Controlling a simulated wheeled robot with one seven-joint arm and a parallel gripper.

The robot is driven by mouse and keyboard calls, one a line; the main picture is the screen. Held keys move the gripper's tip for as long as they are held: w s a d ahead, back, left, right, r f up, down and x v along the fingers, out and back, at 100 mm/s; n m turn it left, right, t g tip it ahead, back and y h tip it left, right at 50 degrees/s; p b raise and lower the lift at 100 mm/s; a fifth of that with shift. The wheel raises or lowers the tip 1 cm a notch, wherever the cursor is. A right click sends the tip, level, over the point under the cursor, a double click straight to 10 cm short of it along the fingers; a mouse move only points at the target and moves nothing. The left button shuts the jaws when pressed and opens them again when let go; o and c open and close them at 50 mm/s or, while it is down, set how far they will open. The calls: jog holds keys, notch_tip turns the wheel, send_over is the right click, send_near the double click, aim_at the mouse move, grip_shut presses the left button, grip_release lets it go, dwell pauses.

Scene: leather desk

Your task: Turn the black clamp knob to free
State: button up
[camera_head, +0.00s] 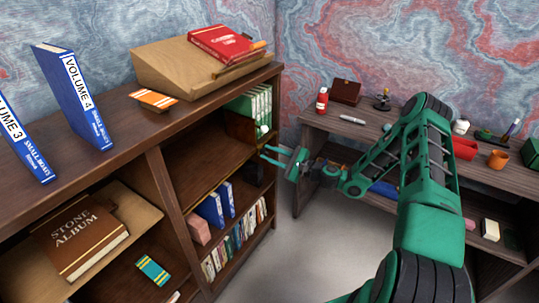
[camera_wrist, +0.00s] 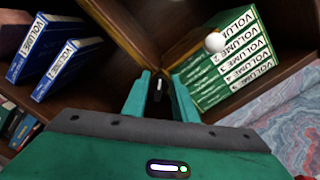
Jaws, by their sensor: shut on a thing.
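My gripper (camera_head: 271,155) reaches from the right into the front of the dark bookcase, at the level of a middle shelf. In the wrist view its two green fingers (camera_wrist: 159,84) are closed around a small, dark thing with a pale mark, which appears to be the black clamp knob (camera_wrist: 158,88). The knob sits by the wooden shelf edge, and the fingers hide most of it. Its turn angle is too small to tell. In the head view I cannot make the knob out at the fingertips.
Green volumes (camera_wrist: 228,62) stand beside the gripper, with a white ball (camera_wrist: 214,42) in front of them. Blue books (camera_wrist: 65,63) lean on another shelf. A desk (camera_head: 341,127) with a red bottle (camera_head: 322,101) stands at the right. Floor between the furniture is clear.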

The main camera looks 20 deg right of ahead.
jog(key=n, duration=0.4)
jog(key=shift+s+a+f+n, duration=0.1)
jog(key=shift+s+f+n, duration=0.1)
jog(key=shift+f+n, duration=0.35)
jog(key=shift+n, duration=0.65)
jog(key=shift+f+n, duration=0.15)
jog(key=shift+n, duration=0.65)
jog(key=shift+s+f, duration=0.1)
jog(key=o, duration=0.7)
jog(key=shift+c, duration=0.2)
jog(key=v, duration=1)
jog(key=shift+s, duration=0.25)
